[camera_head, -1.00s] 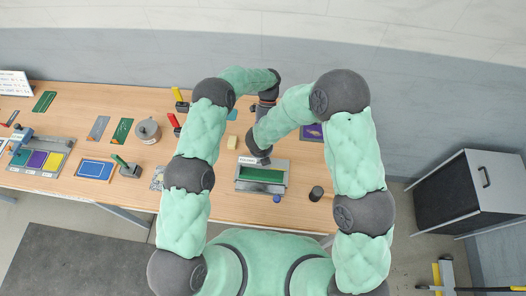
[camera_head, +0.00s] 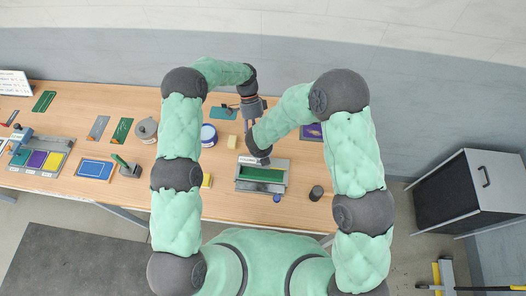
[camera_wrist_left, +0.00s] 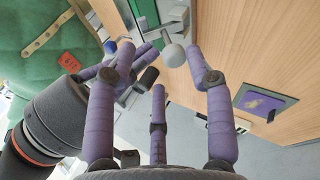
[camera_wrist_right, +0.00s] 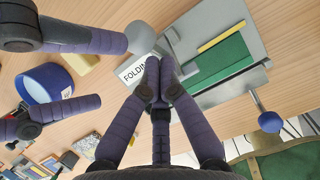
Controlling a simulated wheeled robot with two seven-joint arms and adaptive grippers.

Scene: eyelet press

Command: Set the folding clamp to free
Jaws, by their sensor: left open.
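The folding clamp (camera_head: 243,186) is a grey plate with a green sheet on it, on the table in front of me. Its white label (camera_wrist_right: 137,70) shows in the right wrist view. A grey ball knob (camera_wrist_right: 140,38) rises by the label; it also shows in the left wrist view (camera_wrist_left: 173,57). My left gripper (camera_head: 252,122) is open and empty at the clamp's far side. Its fingers spread apart near the ball knob, with no clear contact. My right gripper (camera_wrist_right: 160,62) has its fingertips together over the label. Whether they touch the clamp is unclear.
A blue knob (camera_wrist_right: 270,122) sticks out from the clamp's near side. A dark cylinder (camera_head: 316,193) stands to its right. A blue-and-white round container (camera_head: 208,135) and a yellow block (camera_head: 232,142) lie left of the grippers. A purple card (camera_wrist_left: 262,103) lies to the right.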

